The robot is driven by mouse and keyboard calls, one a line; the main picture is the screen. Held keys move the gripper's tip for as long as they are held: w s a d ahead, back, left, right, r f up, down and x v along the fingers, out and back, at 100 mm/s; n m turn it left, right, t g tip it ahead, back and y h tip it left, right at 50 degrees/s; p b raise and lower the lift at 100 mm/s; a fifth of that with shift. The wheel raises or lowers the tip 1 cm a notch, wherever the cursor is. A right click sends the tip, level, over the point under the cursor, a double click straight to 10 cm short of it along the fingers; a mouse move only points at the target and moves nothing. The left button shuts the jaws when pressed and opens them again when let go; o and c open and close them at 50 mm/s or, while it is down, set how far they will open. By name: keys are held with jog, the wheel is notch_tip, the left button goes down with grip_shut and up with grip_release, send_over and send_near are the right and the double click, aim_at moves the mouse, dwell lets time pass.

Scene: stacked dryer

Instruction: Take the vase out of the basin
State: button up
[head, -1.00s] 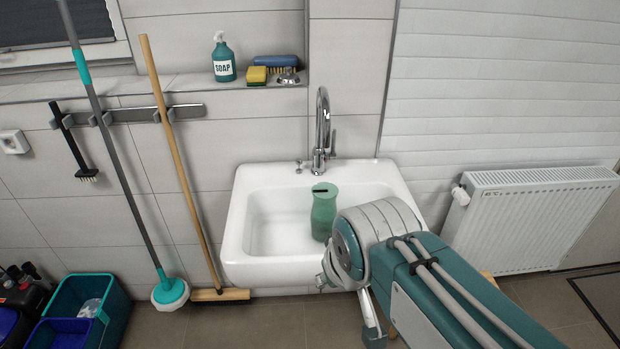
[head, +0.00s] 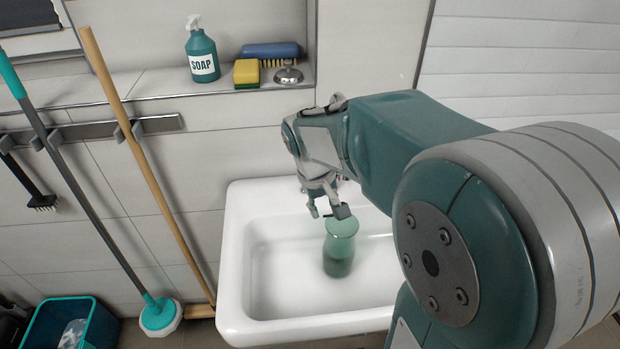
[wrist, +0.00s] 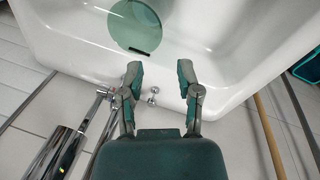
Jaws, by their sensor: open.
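The green translucent vase (head: 340,250) stands in the white basin (head: 262,322), right of its middle. In the wrist view the vase (wrist: 135,22) shows from above near the top edge, with a dark mark by its rim. My gripper (head: 328,212) is open and empty, just above the vase's top and slightly to its left in the head view. In the wrist view my gripper (wrist: 160,72) has its two fingertips apart, short of the vase's rim, with nothing between them. The vase's lower end is partly unclear in the head view.
The tap (wrist: 62,150) rises behind the basin, mostly hidden by my arm in the head view. A shelf above holds a soap bottle (head: 202,52), a yellow sponge (head: 246,73) and a blue brush (head: 270,50). A mop and broom (head: 150,170) lean at the left.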

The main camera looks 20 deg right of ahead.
aim_at(329, 237)
jog(key=shift+w+f, duration=0.1)
jog(key=shift+w, duration=0.1)
jog(key=shift+a+f, duration=0.1)
jog(key=f, duration=0.3)
jog(key=d+f, duration=0.1)
jog(key=f, duration=0.3)
jog(key=d+f, duration=0.1)
jog(key=f, duration=0.2)
jog(key=shift+d+f, duration=0.1)
jog(key=shift+f, duration=0.15)
grip_shut()
